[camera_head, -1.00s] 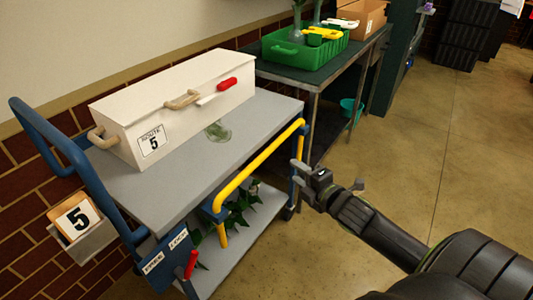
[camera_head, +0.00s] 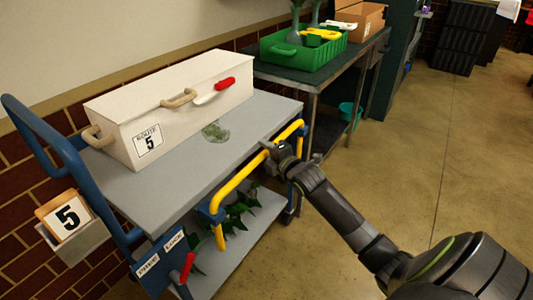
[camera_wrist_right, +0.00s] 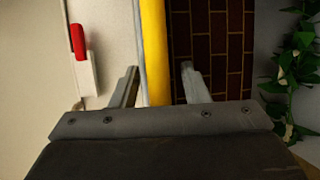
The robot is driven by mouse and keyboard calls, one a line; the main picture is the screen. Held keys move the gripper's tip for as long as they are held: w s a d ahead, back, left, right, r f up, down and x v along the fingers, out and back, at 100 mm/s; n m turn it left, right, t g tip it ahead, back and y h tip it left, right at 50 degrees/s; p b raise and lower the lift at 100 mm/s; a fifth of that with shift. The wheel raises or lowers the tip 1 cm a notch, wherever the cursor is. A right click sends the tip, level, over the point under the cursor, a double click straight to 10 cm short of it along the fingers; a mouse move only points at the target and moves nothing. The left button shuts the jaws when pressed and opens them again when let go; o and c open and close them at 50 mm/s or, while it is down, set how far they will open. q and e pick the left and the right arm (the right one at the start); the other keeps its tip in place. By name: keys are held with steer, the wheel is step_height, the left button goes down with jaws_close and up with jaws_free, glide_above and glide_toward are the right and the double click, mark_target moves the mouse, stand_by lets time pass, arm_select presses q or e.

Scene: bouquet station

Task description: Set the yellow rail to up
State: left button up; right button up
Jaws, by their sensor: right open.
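The yellow rail (camera_head: 236,184) runs along the near side of the grey cart, its top bar level with or slightly above the deck edge and its ends bent down to blue brackets. My right gripper (camera_head: 275,150) is at the rail's far half, partly hiding it. In the right wrist view the yellow rail (camera_wrist_right: 154,50) passes between the two open fingers of my right gripper (camera_wrist_right: 158,85), nearer the left finger. I cannot tell whether a finger touches it. My left gripper is out of view.
The cart deck (camera_head: 170,185) carries a white box (camera_head: 170,105) with a red-handled latch (camera_head: 224,84). Green plants (camera_head: 235,212) lie on the lower shelf. A table with a green crate (camera_head: 300,55) stands behind.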

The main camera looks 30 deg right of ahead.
steer(key=shift+w, duration=0.1)
jaws_close()
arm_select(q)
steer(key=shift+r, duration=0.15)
